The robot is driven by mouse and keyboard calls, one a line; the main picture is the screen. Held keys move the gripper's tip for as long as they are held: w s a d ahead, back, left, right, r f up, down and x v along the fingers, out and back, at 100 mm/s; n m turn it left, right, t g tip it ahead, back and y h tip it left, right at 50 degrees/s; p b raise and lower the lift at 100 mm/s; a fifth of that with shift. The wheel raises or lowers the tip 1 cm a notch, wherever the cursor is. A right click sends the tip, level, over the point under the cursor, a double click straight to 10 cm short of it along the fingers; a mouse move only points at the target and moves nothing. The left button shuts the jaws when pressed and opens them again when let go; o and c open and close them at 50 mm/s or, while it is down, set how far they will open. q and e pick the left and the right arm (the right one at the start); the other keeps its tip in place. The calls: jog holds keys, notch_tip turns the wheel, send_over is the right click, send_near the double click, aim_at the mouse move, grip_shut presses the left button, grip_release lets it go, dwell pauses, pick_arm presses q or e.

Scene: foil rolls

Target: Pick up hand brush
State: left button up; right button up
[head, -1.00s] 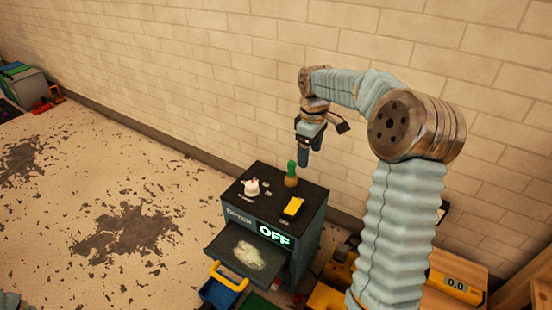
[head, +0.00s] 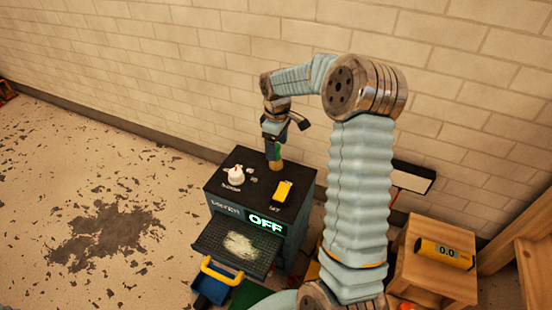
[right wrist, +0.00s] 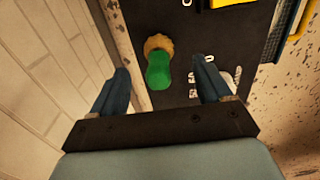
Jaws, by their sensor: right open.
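The hand brush (head: 277,164), with a green handle and a tan bristle end, stands on the black top of the cabinet (head: 213,185) near its back edge. My right gripper (head: 272,147) is directly above it, pointing down, and partly hides the handle. In the right wrist view the green handle of the brush (right wrist: 158,72) shows between the two blue fingers of the gripper (right wrist: 162,78). The fingers are apart, with a gap on each side of the handle. My left gripper is not in view.
On the cabinet top are a white knob-like object (head: 236,174) and a yellow switch (head: 283,191). An open tray (head: 210,238) holds pale debris. The wall (head: 180,70) is close behind. A wooden crate (head: 430,265) with a yellow device (head: 442,253) stands right.

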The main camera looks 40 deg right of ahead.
aim_at(278, 165)
jog(key=f, duration=0.3)
jog(key=shift+w+f, duration=0.2)
jog(key=shift+f, duration=0.15)
jog(key=shift+c, duration=0.3)
jog(key=c, duration=1.1)
jog(key=shift+r, duration=0.15)
